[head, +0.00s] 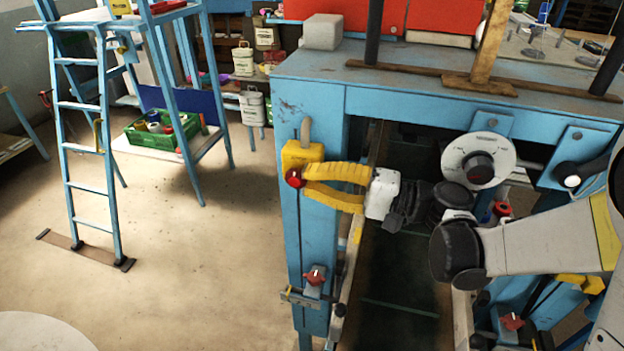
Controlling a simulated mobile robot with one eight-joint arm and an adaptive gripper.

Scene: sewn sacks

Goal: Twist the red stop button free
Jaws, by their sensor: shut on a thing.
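The red stop button (294,178) sits on the left face of a yellow box (300,155) mounted on the blue post of the machine. My gripper (300,180), with yellow fingers, reaches in from the right. Its fingertips are closed on the red button, one above and one below it on the right side. The fingers cover part of the yellow box. I cannot tell from this view whether the button is turned.
A dial plate with a black knob (479,166) is on the machine front, close to my arm. A red-handled switch (315,275) sits lower on the post. A blue ladder (85,130) and a green crate (160,132) stand at left. The floor between is clear.

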